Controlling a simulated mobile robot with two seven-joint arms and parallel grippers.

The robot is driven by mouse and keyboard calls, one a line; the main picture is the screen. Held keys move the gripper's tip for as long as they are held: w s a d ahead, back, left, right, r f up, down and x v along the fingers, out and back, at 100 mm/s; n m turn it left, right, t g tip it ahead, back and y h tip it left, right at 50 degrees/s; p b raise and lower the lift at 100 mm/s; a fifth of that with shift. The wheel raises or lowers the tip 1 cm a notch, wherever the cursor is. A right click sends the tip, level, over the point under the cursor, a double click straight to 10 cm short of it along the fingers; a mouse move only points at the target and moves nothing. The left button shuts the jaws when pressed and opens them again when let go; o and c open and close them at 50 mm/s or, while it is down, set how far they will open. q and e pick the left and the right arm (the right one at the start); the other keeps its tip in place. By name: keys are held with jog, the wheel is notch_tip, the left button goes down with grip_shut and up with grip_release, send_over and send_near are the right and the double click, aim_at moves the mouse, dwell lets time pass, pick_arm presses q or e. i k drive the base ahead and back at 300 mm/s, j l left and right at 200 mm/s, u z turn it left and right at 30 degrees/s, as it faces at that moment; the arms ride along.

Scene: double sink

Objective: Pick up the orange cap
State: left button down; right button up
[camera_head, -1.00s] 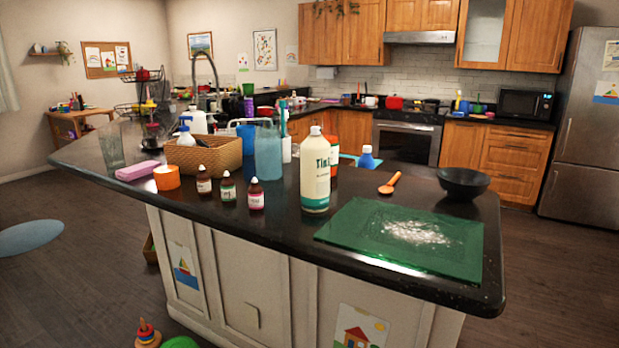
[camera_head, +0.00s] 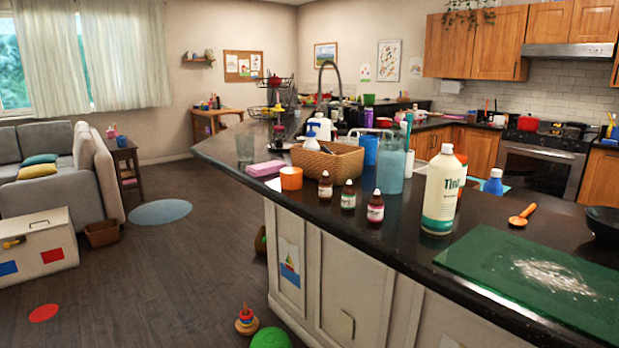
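An orange cap (camera_head: 291,178), a short open-topped cylinder, stands on the dark counter near its front edge. It is right of a pink sponge-like block (camera_head: 265,168) and left of several small brown bottles (camera_head: 348,195). A wicker basket (camera_head: 328,161) stands just behind it. Nothing touches the cap from above and its front is fully in view. Neither of my grippers shows in the head view.
A tall cream bottle (camera_head: 440,190), a blue-capped bottle (camera_head: 493,182), an orange spoon (camera_head: 522,215) and a green board (camera_head: 540,282) with white powder occupy the counter's right. Floor left of the island is mostly open, with a stacking toy (camera_head: 246,320) and green object (camera_head: 270,340) near its base.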

aim_at(291, 178)
jog(key=i+j+z, duration=0.15)
jog(key=z, duration=0.2)
jog(key=j+z, duration=0.25)
jog(key=z, duration=0.15)
jog(key=i+j+z, duration=0.15)
jog(key=j, duration=0.25)
jog(key=i+j+z, duration=0.15)
jog(key=j, duration=0.25)
jog(key=i+j, duration=0.1)
jog(key=j, duration=0.65)
jog(key=i+j+z, duration=0.15)
jog(key=j, duration=1.35)
jog(key=i+z, duration=0.05)
